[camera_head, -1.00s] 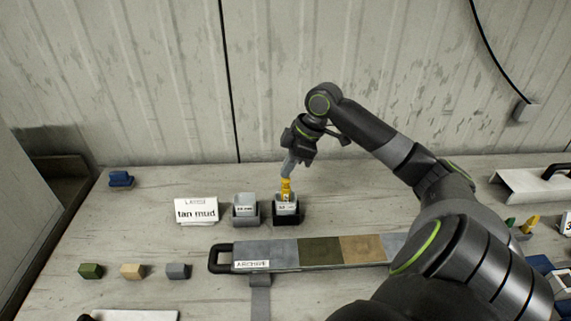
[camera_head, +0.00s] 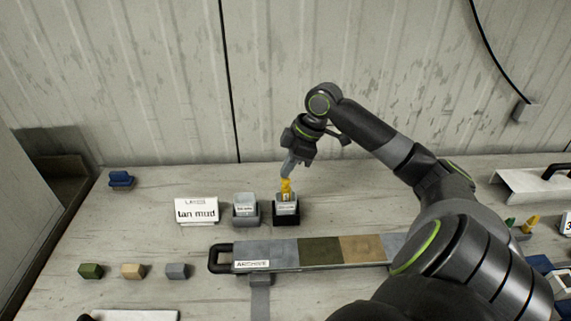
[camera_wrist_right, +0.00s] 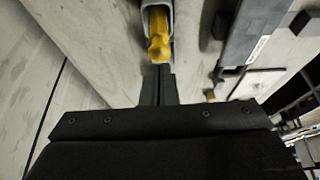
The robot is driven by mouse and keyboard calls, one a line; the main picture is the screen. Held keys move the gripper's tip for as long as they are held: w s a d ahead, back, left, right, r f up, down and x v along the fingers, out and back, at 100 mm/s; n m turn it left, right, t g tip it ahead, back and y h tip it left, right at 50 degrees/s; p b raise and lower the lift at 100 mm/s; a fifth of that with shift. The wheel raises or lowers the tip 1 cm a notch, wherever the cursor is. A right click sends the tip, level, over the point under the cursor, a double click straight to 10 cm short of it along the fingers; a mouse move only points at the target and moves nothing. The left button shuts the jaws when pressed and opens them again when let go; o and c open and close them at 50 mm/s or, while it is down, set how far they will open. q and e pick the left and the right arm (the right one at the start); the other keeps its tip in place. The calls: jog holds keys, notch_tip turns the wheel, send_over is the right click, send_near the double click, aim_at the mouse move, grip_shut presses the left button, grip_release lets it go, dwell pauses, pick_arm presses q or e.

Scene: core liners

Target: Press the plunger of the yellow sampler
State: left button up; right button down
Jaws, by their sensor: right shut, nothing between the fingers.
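The yellow sampler (camera_head: 286,186) stands upright in a light grey cup in a dark holder (camera_head: 286,218) at the back middle of the table. My right gripper (camera_head: 288,174) points down at its top, with the fingers shut and empty. In the right wrist view the yellow sampler (camera_wrist_right: 158,38) shows its rounded end just beyond the shut fingertips (camera_wrist_right: 157,72). I cannot tell whether the fingertips touch the plunger. My left gripper is in neither view.
A second grey cup in a holder (camera_head: 246,210) and a "tan mud" card (camera_head: 197,211) stand to the left. The long archive tray (camera_head: 281,254) lies in front. Green (camera_head: 91,271), tan (camera_head: 133,271) and grey (camera_head: 178,271) blocks sit front left. Another yellow sampler (camera_head: 531,222) is at right.

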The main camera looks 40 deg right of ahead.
jog(key=shift+f, duration=0.2)
dwell(0.4)
jog(key=shift+f, duration=0.3)
jog(key=shift+s+f, duration=0.15)
jog(key=shift+f, duration=0.65)
dwell(0.5)
notch_tip(320, 180, up, 7)
jog(key=p, duration=0.7)
jog(key=shift+r, duration=0.1)
dwell(0.3)
dwell(0.5)
